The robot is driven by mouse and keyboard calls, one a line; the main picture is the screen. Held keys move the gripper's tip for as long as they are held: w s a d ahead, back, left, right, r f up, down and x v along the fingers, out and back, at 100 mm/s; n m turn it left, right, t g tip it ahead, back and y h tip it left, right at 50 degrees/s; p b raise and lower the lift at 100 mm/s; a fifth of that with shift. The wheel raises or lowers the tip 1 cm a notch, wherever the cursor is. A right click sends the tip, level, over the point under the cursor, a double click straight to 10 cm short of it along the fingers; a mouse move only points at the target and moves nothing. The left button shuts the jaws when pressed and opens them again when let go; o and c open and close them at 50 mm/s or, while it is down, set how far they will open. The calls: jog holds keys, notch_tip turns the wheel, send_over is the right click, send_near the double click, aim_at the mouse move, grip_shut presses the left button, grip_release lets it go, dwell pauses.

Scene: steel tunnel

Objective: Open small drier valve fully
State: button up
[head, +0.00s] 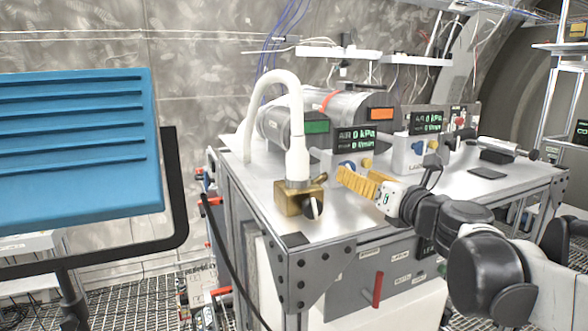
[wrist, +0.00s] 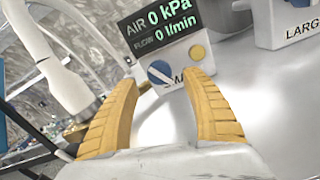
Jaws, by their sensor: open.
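The small drier box (head: 343,150) stands on the steel bench, with a display reading AIR 0 kPa, FLOW 0 l/min. In the wrist view its label (wrist: 174,82) is partly hidden, showing only "SMA". Its valve is a round blue knob (wrist: 160,73) with a white diagonal stripe, beside a yellow round part (wrist: 197,52). The knob also shows small in the head view (head: 347,164). My gripper (head: 343,179) is open and empty in front of the box. In the wrist view its yellow fingers (wrist: 163,80) appear either side of the knob; contact cannot be told.
The larger drier box (head: 408,153), with a similar display, stands to the right. A brass block (head: 291,199) with a black and white knob and a thick white hose (head: 297,130) stands at the bench's front left. A blue panel (head: 75,140) fills the left side.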

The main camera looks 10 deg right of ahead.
jog(key=x, duration=0.5)
jog(key=shift+s, duration=0.1)
jog(key=shift+c, duration=0.4)
jog(key=c, duration=1.1)
